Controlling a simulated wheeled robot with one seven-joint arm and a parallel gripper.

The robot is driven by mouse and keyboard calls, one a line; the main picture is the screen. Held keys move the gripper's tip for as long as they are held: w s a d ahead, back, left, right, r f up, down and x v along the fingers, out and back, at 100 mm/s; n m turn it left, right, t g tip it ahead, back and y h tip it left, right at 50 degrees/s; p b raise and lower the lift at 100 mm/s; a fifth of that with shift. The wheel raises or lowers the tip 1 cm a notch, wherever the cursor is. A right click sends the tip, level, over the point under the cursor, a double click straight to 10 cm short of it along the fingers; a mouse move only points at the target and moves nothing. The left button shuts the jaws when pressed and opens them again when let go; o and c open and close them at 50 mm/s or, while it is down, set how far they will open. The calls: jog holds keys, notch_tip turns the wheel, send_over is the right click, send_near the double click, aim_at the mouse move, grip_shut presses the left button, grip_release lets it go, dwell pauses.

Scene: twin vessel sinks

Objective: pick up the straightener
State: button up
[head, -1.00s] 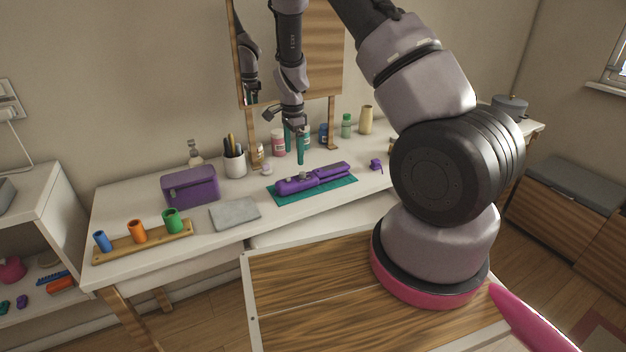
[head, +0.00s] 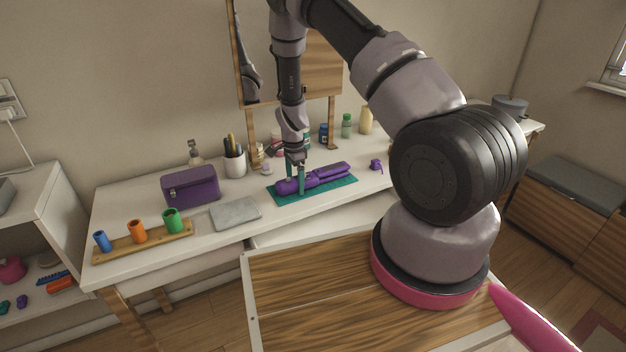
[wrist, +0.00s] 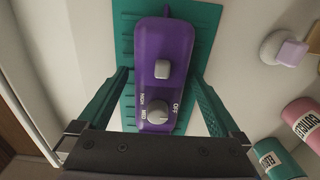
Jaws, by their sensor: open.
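The purple straightener (head: 325,176) lies on a teal mat (head: 341,189) on the white table. In the wrist view the straightener (wrist: 164,55) shows a grey button and a grey dial with an OFF mark, and the mat (wrist: 203,25) lies under it. My gripper (head: 295,187) is at the straightener's left end, pointing down. In the wrist view my gripper (wrist: 162,84) is open, with one teal finger on each side of the purple body. Gaps show between the fingers and the body.
A mirror (head: 318,50) rises behind.

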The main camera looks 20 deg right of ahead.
grip_shut()
jog(key=shift+r, duration=0.1)
